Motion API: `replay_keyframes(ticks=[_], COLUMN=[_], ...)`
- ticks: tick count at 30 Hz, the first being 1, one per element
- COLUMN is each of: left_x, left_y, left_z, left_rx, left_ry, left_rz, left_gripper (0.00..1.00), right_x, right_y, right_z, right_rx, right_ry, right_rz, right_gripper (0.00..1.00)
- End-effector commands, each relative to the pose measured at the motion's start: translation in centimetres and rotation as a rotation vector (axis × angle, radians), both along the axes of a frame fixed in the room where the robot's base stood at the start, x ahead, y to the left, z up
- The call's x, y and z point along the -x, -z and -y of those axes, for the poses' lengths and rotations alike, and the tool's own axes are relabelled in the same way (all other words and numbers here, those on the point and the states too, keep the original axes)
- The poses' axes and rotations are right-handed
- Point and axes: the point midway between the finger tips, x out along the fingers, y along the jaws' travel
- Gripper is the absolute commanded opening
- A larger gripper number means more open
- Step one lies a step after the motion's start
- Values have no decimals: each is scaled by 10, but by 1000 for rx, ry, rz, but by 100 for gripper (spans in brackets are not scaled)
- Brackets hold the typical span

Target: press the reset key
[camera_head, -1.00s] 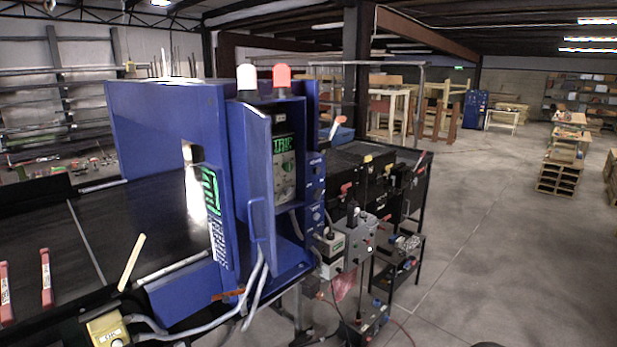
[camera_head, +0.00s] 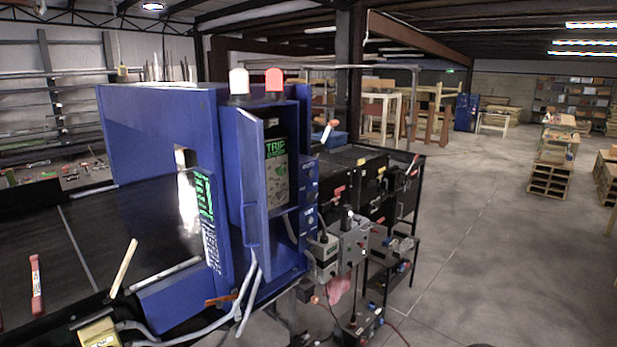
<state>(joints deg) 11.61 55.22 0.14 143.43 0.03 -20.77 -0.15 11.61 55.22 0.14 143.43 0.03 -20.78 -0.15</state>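The blue detector housing (camera_head: 150,130) spans the conveyor at centre left. Its control cabinet has a blue door (camera_head: 252,180) standing open. Inside is a pale control panel (camera_head: 278,185) with a green display (camera_head: 276,149) that reads TRIP. Small keys show below the display, but they are too small to tell which is the reset key, and the door's edge hides part of the panel. More small controls sit on the blue strip (camera_head: 309,205) right of the cabinet. Neither of my grippers is in view.
A white lamp (camera_head: 239,82) and a red lamp (camera_head: 274,80) top the cabinet. The black conveyor belt (camera_head: 95,235) runs left. Grey boxes (camera_head: 352,240) and a low black stand (camera_head: 392,262) are right of the cabinet. Open concrete floor (camera_head: 480,260) lies at right.

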Motion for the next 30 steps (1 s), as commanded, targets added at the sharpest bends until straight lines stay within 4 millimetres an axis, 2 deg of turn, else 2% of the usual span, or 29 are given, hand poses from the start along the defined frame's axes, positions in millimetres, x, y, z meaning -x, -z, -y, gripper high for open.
replay_keyframes(ticks=[9, 15, 16, 30], left_x=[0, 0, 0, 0], left_y=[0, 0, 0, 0], left_z=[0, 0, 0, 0], left_rx=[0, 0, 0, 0], left_ry=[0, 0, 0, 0], left_rz=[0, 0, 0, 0], left_gripper=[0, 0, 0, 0], right_x=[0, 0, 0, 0], right_y=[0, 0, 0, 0], right_z=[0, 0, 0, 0], right_rx=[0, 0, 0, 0], right_ry=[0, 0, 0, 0], right_rz=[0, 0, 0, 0], right_gripper=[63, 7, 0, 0])
